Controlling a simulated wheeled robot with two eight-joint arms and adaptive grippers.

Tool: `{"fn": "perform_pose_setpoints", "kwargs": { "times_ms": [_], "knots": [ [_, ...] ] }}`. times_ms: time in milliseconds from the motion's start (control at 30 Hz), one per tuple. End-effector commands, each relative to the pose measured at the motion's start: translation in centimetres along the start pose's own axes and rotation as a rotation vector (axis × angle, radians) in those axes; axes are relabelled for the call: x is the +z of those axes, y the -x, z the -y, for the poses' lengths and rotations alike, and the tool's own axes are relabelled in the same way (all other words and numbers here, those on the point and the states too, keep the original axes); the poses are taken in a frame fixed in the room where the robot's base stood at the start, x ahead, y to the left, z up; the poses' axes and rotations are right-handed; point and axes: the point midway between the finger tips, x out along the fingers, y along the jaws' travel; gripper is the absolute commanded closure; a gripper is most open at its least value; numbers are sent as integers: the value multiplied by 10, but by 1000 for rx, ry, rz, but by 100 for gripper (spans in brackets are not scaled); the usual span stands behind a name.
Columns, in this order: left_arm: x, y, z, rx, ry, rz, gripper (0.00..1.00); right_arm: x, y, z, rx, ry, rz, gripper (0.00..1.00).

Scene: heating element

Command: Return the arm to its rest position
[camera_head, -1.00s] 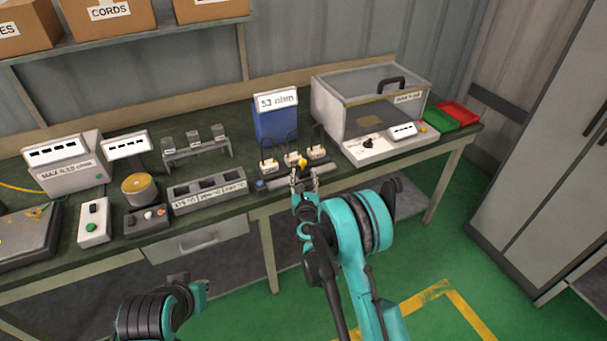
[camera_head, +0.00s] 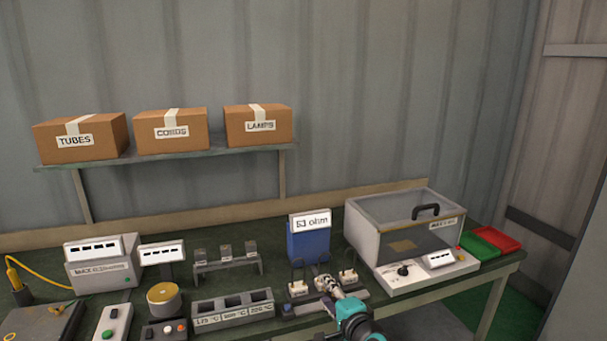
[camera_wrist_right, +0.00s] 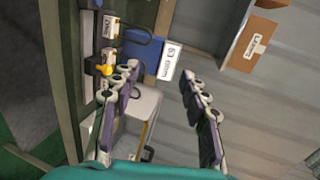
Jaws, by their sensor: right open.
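My right gripper (camera_head: 325,284) is open and empty at the front of the bench, in front of the terminal strip (camera_head: 291,309). In the right wrist view its two fingers (camera_wrist_right: 160,85) are spread wide with nothing between them. The strip carries white terminal blocks (camera_head: 298,287) with dark leads, and the gripper covers part of it in the head view. A yellow knob (camera_wrist_right: 104,69) shows beside the left finger in the wrist view; I cannot tell whether they touch. The blue 53 ohm box (camera_head: 307,242) stands behind the strip. My left gripper is out of view.
A clear-lidded chamber (camera_head: 378,220) stands right of the strip, with green (camera_head: 478,245) and red (camera_head: 497,239) trays beyond. A slotted block (camera_head: 233,307) and a small rack (camera_head: 227,266) are to the left. A shelf (camera_head: 215,150) holds several cartons above.

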Motion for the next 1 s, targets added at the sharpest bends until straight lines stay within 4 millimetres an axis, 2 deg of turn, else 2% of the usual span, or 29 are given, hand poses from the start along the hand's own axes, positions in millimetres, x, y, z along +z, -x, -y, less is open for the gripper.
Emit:
{"fn": "perform_pose_setpoints", "kwargs": {
  "times_ms": [33,167,300,500,600,700,1000],
  "knots": [
    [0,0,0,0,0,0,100,3,23,-6,53,119,12,55],
    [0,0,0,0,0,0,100,8,77,-34,205,442,58,55],
    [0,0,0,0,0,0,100,6,140,-76,385,769,125,55],
    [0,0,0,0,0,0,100,-6,220,-135,619,1119,236,55],
    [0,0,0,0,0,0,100,-12,245,-152,694,1216,277,55],
    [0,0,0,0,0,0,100,-15,258,-162,734,1265,301,55],
    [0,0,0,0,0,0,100,-16,261,-164,746,1280,308,55]
  ]
}}
